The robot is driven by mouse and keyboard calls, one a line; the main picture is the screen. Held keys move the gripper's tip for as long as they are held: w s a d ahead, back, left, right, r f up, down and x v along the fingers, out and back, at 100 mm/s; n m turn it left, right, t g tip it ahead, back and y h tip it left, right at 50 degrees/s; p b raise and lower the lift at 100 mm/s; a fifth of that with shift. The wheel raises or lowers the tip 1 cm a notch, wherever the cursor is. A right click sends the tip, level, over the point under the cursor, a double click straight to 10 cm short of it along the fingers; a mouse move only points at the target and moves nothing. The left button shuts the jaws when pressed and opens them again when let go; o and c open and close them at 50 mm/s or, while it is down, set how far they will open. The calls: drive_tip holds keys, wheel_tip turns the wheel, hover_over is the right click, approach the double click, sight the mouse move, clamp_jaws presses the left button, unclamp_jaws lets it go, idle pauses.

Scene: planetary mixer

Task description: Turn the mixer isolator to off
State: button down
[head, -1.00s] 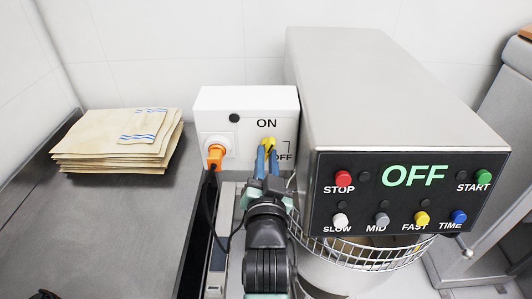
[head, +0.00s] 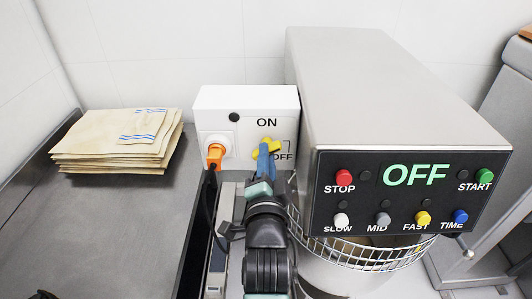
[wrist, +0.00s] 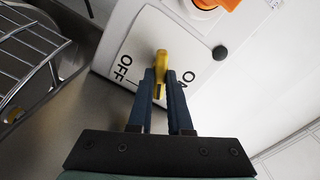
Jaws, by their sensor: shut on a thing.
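The mixer isolator is a yellow handle (head: 274,145) on the front of a white wall box (head: 214,101). The ON label is above it and the OFF label to its lower right. The handle slants from lower left to upper right in the head view. My gripper (head: 264,156) is shut on the handle, its blue fingers partly hiding it. In the wrist view the yellow handle (wrist: 161,65) sits between the two fingers of my gripper (wrist: 160,82), with both labels beside it.
An orange plug (head: 215,155) with a black cable is in the box's socket, left of the handle. The mixer (head: 385,90) stands close on the right, its panel reading OFF, with a wire guard (head: 365,255) below. Paper bags (head: 110,145) lie on the left counter.

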drive_tip(key=shift+m, duration=0.8)
drive_tip(key=m, duration=0.4)
drive_tip(key=c, duration=0.7)
unclamp_jaws()
drive_tip(key=shift+s, duration=3.55)
